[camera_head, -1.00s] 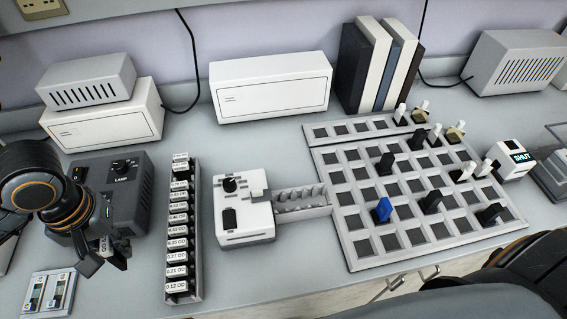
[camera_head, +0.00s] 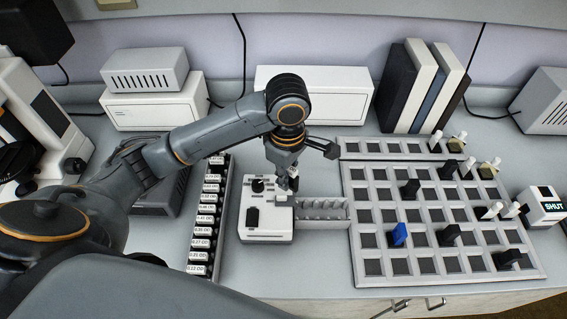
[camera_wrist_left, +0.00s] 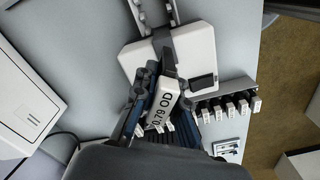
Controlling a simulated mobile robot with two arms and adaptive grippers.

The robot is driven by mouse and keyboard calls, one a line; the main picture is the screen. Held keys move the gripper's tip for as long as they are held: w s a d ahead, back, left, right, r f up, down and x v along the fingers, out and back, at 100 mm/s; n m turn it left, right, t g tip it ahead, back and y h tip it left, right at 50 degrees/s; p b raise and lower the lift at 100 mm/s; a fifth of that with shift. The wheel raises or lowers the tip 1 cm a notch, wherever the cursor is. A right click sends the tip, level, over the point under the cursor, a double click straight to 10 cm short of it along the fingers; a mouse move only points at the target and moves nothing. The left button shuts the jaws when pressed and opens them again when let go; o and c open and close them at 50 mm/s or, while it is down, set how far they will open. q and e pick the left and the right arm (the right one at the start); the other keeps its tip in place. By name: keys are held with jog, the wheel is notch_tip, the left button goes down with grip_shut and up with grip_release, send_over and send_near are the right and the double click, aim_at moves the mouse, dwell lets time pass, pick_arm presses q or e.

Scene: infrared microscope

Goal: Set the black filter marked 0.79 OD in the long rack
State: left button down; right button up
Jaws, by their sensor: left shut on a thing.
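My left gripper (camera_head: 290,183) hangs over the right side of the small white device (camera_head: 254,217) in the head view. In the left wrist view the gripper (camera_wrist_left: 158,92) is shut on a filter (camera_wrist_left: 163,98) whose white label reads 0.79 OD. The fingers hide part of its body. The long rack (camera_head: 224,185) stands left of the device and holds a row of labelled filters; part of it also shows in the left wrist view (camera_wrist_left: 235,88). The gripper is to the right of the rack, apart from it. My right gripper is not in view.
A small grey drawer tray (camera_head: 325,226) extends from the device's right side. A wide grid tray (camera_head: 362,285) with black, white and blue pieces lies further right. A dark lamp box (camera_head: 158,209) is left of the rack, behind my arm. White boxes (camera_head: 315,100) line the wall.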

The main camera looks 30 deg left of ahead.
pick_arm(q)
jog(key=n, duration=0.3)
jog(key=n+p, duration=0.1)
jog(key=shift+a+f, duration=0.15)
jog(key=shift+a, duration=0.1)
jog(key=n, duration=0.2)
jog(key=shift+w+a+f+n, duration=0.1)
jog(key=shift+a+f+n, duration=0.15)
jog(key=shift+f+n, duration=0.05)
jog(key=shift+w+a+f, duration=0.15)
jog(key=shift+w+f, duration=0.1)
jog(key=w+a+f, duration=0.2)
jog(key=w, duration=0.1)
jog(key=w+a+f, duration=0.2)
jog(key=w+f, duration=0.1)
jog(key=w, duration=0.1)
jog(key=w+a+f, duration=0.2)
jog(key=w+f, duration=0.1)
jog(key=shift+w+a+f, duration=0.2)
jog(key=shift+w+a, duration=0.05)
jog(key=shift+a, duration=0.05)
jog(key=shift+w+a+f, duration=0.25)
jog(key=shift+w+f, duration=0.1)
jog(key=shift+f, duration=0.15)
notch_tip(320, 180, down, 2)
jog(key=shift+f, duration=0.6)
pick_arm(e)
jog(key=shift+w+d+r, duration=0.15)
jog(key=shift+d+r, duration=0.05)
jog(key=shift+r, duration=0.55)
